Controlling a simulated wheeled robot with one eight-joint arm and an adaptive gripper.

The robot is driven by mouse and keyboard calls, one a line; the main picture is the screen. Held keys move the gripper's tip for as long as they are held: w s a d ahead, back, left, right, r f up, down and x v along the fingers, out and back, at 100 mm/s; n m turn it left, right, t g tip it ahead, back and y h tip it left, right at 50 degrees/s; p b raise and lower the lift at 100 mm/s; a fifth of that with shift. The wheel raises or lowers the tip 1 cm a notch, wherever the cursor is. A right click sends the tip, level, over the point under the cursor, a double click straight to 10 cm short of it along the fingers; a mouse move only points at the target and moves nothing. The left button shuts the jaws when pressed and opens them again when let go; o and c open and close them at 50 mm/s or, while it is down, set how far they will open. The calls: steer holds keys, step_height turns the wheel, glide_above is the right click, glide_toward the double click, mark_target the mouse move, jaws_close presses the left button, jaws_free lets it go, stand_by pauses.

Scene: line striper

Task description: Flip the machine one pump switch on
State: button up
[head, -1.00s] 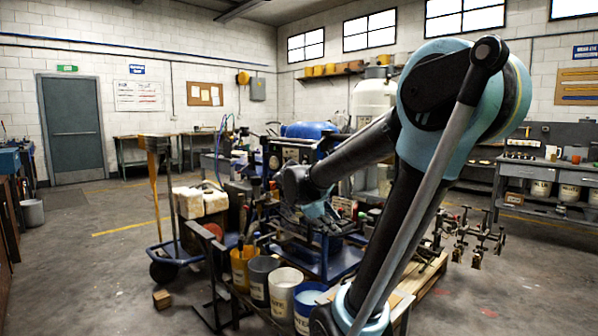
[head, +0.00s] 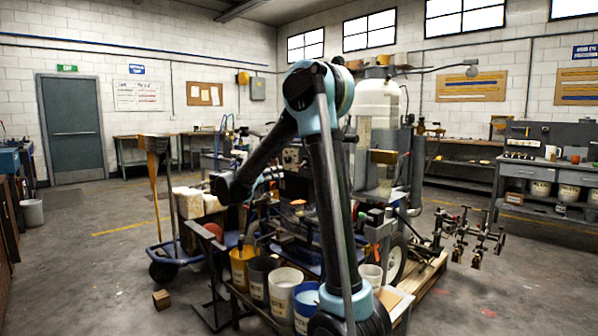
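The striping machine (head: 297,160) stands in the middle of the head view, behind my arm. It has a dark panel with a small dial, hoses and a blue frame. My upright arm link covers much of it. I cannot make out the pump switch or its position. My forearm slopes down to the left to my dark wrist (head: 226,188), which is in front of the machine's left side. My gripper is to the right of the wrist, blending into the dark clutter of the machine. Its fingers, and any contact with the machine, cannot be made out.
Several buckets, one yellow (head: 241,266) and one white (head: 285,290), stand on a low rack in front. A blue hand truck (head: 165,258) with pale jugs is at left. A wooden pallet (head: 425,283) with metal parts is at right. Floor at far left is open.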

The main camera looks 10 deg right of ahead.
glide_toward(299, 167)
steer(key=x, duration=1)
steer(key=shift+w+d+f, duration=0.1)
steer(key=shift+w+f, duration=0.05)
steer(key=shift+w, duration=0.35)
jaws_close()
